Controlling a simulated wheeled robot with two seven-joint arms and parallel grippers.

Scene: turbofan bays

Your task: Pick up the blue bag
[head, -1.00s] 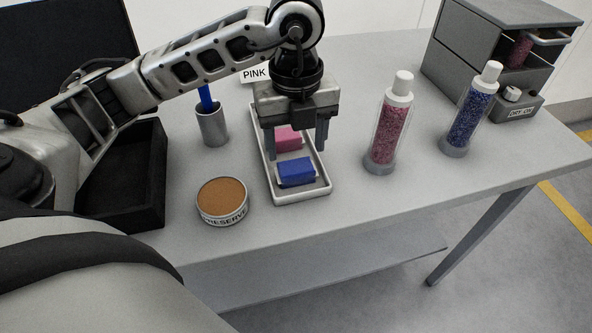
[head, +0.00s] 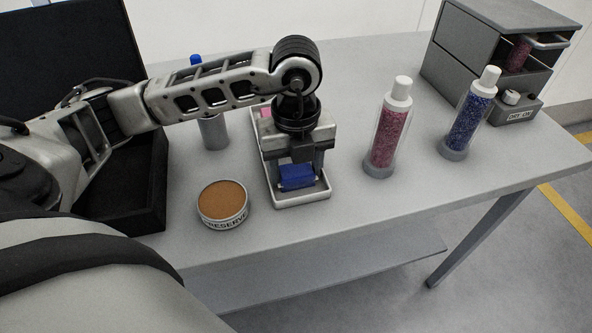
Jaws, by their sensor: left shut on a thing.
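The blue bag (head: 296,178) is a small blue block-shaped packet at the near end of the white-rimmed tray (head: 302,202). My left gripper (head: 297,172) points down over the tray with its fingers on either side of the blue bag, shut on it. The bag appears to be still in or just above the tray; I cannot tell which. The pink bag (head: 265,113) is mostly hidden behind my left arm, with a bit of it showing at the tray's far end. My right gripper is not in view.
A round tin (head: 223,201) with a brown top stands left of the tray. Bottles of pink (head: 387,140) and blue beads (head: 466,125) stand right, near a grey drawer cabinet (head: 480,58). A black box (head: 150,215) is left.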

